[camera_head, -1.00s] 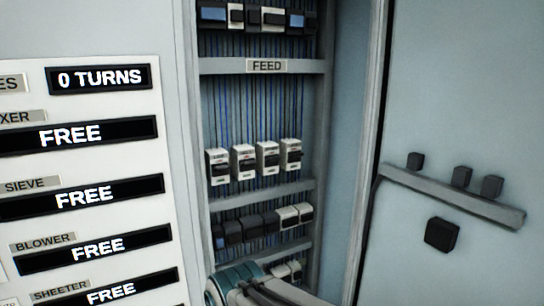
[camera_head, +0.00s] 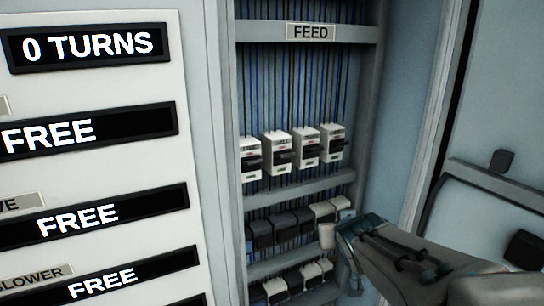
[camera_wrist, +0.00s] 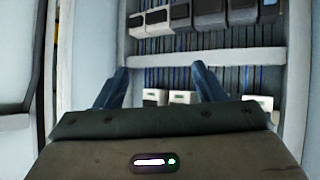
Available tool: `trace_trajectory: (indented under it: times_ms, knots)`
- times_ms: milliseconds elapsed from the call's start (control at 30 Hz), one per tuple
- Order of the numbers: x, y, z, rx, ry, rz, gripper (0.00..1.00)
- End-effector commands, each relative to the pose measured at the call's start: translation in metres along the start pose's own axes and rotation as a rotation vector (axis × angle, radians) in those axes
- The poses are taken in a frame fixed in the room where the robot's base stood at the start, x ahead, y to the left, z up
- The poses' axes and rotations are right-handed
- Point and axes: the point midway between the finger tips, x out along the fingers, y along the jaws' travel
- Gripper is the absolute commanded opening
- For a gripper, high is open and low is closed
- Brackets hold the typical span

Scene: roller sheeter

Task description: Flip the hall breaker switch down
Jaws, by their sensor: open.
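A row of several white breakers with dark switch levers (camera_head: 278,153) sits below the FEED label in the open cabinet. Their small labels are too blurred to read, so I cannot tell which one is the hall breaker. My gripper (camera_head: 345,242) is at the lower right of the row, in front of the lower modules and apart from the breakers. In the wrist view, its two blue fingers (camera_wrist: 162,82) are spread with nothing between them. White breaker tops (camera_wrist: 183,97) show beyond the fingers there, partly hidden by my gripper's body.
The FEED label (camera_head: 310,32) is on the rail above. A lower row of dark and white modules (camera_head: 285,227) sits beneath the breakers. A display panel (camera_head: 95,45) stands left. The cabinet's right side wall (camera_head: 400,130) and a door with a bar (camera_head: 500,185) are at right.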

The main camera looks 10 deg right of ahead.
Motion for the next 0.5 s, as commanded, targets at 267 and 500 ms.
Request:
trace_trajectory:
  times_ms: [267, 500]
  knots:
    - [0.013, -0.005, -0.085, -0.020, 0.405, -0.184, 0.64]
    - [0.002, -0.026, -0.111, -0.037, 0.572, -0.417, 0.64]
